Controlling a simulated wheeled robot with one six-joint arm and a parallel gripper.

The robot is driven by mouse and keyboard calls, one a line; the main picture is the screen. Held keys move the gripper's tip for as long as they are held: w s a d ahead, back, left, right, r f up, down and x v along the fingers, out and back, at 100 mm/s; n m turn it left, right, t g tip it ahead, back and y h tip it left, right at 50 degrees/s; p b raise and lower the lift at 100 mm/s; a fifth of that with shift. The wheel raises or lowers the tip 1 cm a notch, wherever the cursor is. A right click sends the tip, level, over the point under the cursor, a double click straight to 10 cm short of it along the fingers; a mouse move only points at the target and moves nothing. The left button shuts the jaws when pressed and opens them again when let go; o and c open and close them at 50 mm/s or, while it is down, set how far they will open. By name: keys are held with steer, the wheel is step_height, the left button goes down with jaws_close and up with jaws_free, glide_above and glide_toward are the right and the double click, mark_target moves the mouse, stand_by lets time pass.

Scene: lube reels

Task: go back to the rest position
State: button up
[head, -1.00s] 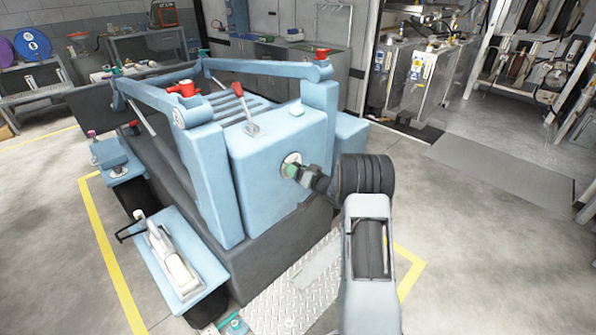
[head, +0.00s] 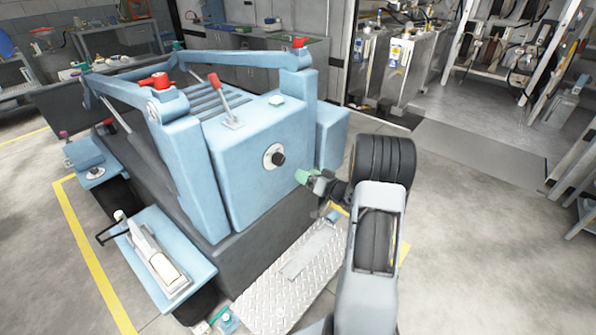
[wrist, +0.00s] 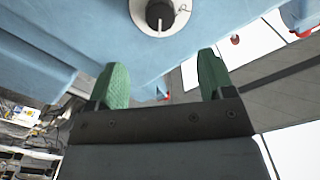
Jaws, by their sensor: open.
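My gripper (head: 303,176) is in front of the blue machine (head: 250,160), to the right of its black knob (head: 276,158) in the head view. In the wrist view my gripper (wrist: 163,82) shows two green fingertips spread apart with nothing between them. The knob (wrist: 159,14) sits on a round pale dial plate at the top of that view, beyond the fingertips and apart from them. Its pointer line faces down in the wrist view.
A red-handled lever (head: 219,92) and a red knob (head: 155,81) stand on the machine. A metal tread plate (head: 285,283) lies below my arm. A tool platform (head: 158,258) juts out at the left. The floor (head: 480,240) to the right is clear.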

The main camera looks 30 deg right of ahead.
steer(key=shift+s+d, duration=0.25)
steer(key=shift+s, duration=0.4)
steer(key=s+d+f+m+g+h, duration=0.1)
steer(key=s+d+f+g+h, duration=0.3)
steer(key=d+f+g+h, duration=0.4)
steer(key=s+a+r+n+g+p, duration=0.1)
steer(key=s+a+r+p, duration=0.3)
steer(key=s+a+r, duration=0.5)
steer(key=s+a+r+n+g+y+p, duration=0.1)
steer(key=s+a+r+g+p, duration=0.3)
steer(key=s+a+r, duration=0.5)
steer(key=a+r, duration=0.6)
steer(key=a, duration=0.2)
steer(key=shift+s+a+r+n, duration=0.25)
steer(key=shift+s+a+n, duration=0.05)
steer(key=shift+n, duration=0.1)
